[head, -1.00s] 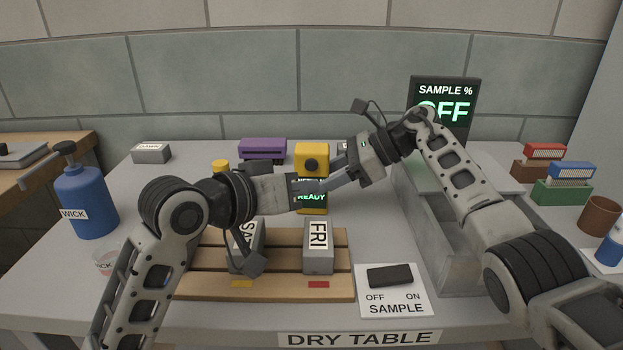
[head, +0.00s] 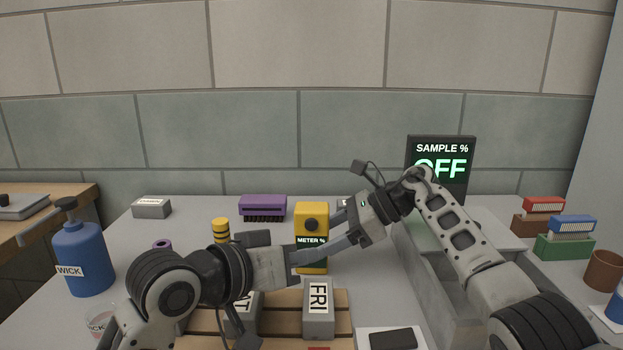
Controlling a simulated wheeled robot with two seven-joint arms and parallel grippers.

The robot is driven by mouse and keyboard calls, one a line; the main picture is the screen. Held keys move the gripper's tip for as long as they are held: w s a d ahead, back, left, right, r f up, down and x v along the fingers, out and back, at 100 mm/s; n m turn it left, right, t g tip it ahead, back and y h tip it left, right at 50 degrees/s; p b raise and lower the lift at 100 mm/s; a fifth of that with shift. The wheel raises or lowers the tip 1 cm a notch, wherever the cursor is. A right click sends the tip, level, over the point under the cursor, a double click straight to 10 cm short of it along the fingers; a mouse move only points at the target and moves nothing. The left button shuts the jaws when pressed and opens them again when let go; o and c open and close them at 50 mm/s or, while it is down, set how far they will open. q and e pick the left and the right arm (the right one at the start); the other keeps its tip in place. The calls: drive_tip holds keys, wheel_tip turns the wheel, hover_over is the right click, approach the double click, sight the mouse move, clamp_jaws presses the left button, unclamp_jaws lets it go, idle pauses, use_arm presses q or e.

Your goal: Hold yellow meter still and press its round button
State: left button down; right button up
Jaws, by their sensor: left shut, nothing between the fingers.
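The yellow meter (head: 311,209) stands upright on the table at the middle, with a dark round button (head: 311,224) on its upper front. The green "METER %" label shows below the button; the rest of the display is mostly covered by fingers. My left gripper (head: 308,257) is shut and empty, in front of the meter's lower half, below the button. My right gripper (head: 333,232) reaches in from the right with its fingers apart, one crossing the meter's lower right front and one by its right side. Whether they grip it is hidden.
A wooden rack (head: 343,325) with grey blocks, one marked FRI (head: 318,322), lies in front. A purple brush (head: 263,206) and yellow-black cylinder (head: 220,230) stand left of the meter. The SAMPLE % screen (head: 440,160) reads OFF. A dark switch (head: 393,339) is at front right.

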drive_tip(key=v, duration=1.2)
